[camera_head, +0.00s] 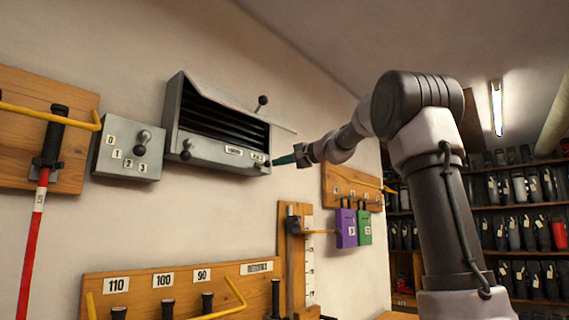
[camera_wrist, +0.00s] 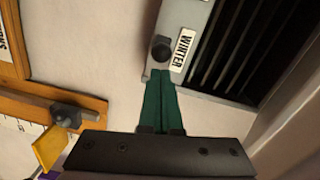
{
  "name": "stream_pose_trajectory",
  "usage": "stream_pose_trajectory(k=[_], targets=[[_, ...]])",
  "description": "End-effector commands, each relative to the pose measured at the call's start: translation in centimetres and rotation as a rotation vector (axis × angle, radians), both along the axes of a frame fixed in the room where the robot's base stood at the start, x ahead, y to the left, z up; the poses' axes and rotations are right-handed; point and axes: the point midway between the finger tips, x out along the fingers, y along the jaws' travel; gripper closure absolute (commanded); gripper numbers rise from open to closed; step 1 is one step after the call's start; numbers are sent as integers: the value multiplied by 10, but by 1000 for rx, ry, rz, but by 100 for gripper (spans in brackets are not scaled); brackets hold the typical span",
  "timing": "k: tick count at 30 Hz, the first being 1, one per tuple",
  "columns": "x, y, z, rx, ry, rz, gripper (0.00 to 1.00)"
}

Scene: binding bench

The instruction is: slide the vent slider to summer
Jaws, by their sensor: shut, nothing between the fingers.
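The grey vent box (camera_head: 213,147) is mounted on the wall, with dark slats under a tilted flap. A dark round knob (camera_wrist: 161,48) sits at the end of its front strip, beside a white label reading WINTER (camera_wrist: 184,50) in the wrist view. Another dark knob (camera_head: 186,152) is at the left end of the strip in the head view; the small labels there are hard to read. My gripper (camera_head: 275,161) is at the box's right end, its green fingers shut and empty. In the wrist view its tips (camera_wrist: 161,73) are just short of the WINTER-end knob; contact is unclear.
A lever with a dark ball (camera_head: 263,101) sticks out at the flap's right. A numbered dial box (camera_head: 129,150) is left of the vent. Below are a wooden rack (camera_head: 180,278) and purple (camera_head: 346,228) and green (camera_head: 364,227) tagged items.

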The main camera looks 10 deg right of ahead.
Motion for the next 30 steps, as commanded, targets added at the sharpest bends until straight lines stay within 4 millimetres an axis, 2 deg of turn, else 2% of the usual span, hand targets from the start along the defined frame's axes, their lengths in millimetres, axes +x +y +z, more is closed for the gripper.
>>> stream_pose_trajectory(k=[8, 11, 22, 25, 30], targets=[[0, 0, 0, 1, 1, 0, 100], [-5, 7, 0, 0, 0, 2, 100], [-58, 80, 0, 0, 0, 6, 100], [-65, 91, 0, 1, 1, 3, 100], [-69, 95, -1, 0, 2, 2, 100]])
